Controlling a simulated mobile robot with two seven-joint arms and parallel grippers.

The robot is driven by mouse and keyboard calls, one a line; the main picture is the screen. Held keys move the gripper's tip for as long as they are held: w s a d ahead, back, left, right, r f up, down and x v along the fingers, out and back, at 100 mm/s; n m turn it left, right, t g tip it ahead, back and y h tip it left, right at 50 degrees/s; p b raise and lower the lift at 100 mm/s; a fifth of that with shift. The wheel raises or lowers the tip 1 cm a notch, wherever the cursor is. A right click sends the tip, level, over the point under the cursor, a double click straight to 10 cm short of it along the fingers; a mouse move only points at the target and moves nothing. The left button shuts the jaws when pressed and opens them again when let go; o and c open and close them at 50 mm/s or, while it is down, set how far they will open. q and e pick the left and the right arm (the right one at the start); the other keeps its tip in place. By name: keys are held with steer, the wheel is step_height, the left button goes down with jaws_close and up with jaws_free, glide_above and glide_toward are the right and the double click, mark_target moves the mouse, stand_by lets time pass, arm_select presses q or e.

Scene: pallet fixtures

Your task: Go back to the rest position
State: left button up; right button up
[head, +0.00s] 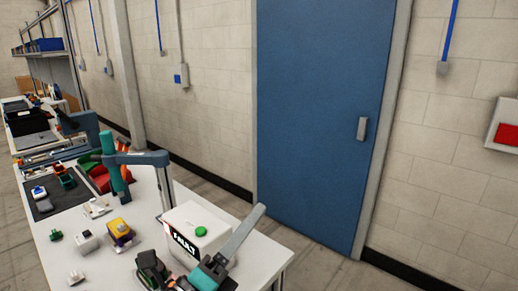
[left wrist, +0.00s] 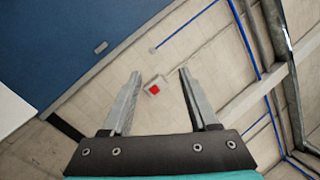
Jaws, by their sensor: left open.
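My left gripper (head: 250,222) shows at the bottom of the head view, with a teal body and a long grey finger angled up and right. It is beside the white box marked FAULT and near the table's right end. In the left wrist view my left gripper (left wrist: 158,74) has its two grey fingers apart, with nothing between them. The fingers point toward the wall, where a small box with a red face (left wrist: 153,88) shows beyond them. My right gripper is not in view.
The white table (head: 262,262) holds the FAULT box (head: 204,239) with a green button, a yellow and purple block (head: 121,233), a dark mat (head: 43,206) and several small parts. A slate bar on a post (head: 140,158) stands behind. A blue door (head: 315,120) is beyond.

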arm_select(q)
steer(key=s+a+f+n+g+y, duration=0.2)
steer(key=a+f+n+g+y, duration=0.1)
steer(key=a+f+n+y, duration=1.5)
steer(key=s+d+f+n+g+h, duration=0.25)
steer(key=s+f+n+g, duration=0.3)
steer(key=s, duration=0.35)
steer(key=s+d+f+n+g+h, duration=0.1)
steer(key=s+f+n+g+h, duration=0.35)
steer(key=s, duration=0.55)
step_height(320, 180, down, 28)
steer(key=s+n+g+y+b, duration=0.1)
steer(key=s+g+y+b, duration=0.1)
steer(key=b, duration=0.5)
steer(key=s+a+f+b, duration=0.1)
steer(key=s+f+b, duration=0.1)
steer(key=s+f, duration=0.5)
steer(key=s+a+f+g+b, duration=0.1)
steer(key=s+f+b, duration=0.2)
steer(key=s+f, duration=0.5)
step_height(320, 180, down, 5)
steer(key=shift+a+f+b, duration=0.1)
steer(key=shift+a+b, duration=0.2)
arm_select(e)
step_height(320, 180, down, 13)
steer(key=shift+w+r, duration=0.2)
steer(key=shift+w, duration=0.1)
